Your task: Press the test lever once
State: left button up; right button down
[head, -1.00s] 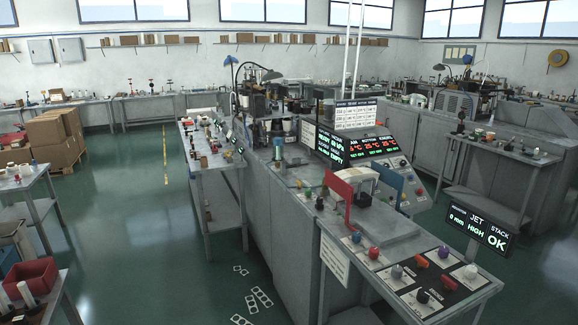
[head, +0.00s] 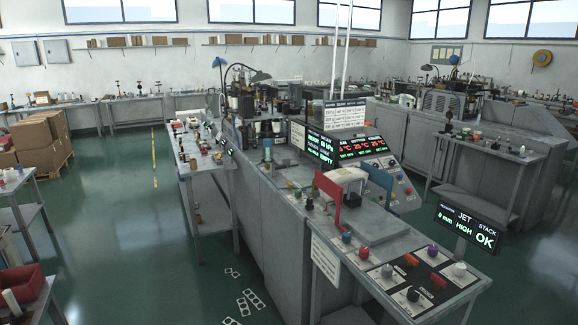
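Neither of my grippers is in the head view. The cup-forming machine fills the middle, with a long grey bench running toward me. No label reading test lever is legible, so I cannot tell which control it is. In front lies a dark control panel (head: 446,259) with coloured knobs and red switches.
A status screen (head: 467,225) reads JET HIGH, STACK OK, at the right of the bench. A narrow side table (head: 203,166) with small parts stands left of the machine. A red bin (head: 22,286) sits lower left. Green floor (head: 140,230) on the left is clear.

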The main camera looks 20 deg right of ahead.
aim_at(278, 167)
jog(key=i+z, duration=0.45)
jog(key=i+j+z, duration=0.25)
jog(key=z, duration=0.2)
jog(key=i+j+z, duration=0.3)
jog(key=i+j, duration=0.65)
jog(key=i, duration=0.15)
jog(key=i+j, duration=1.3)
jog(key=j, duration=0.1)
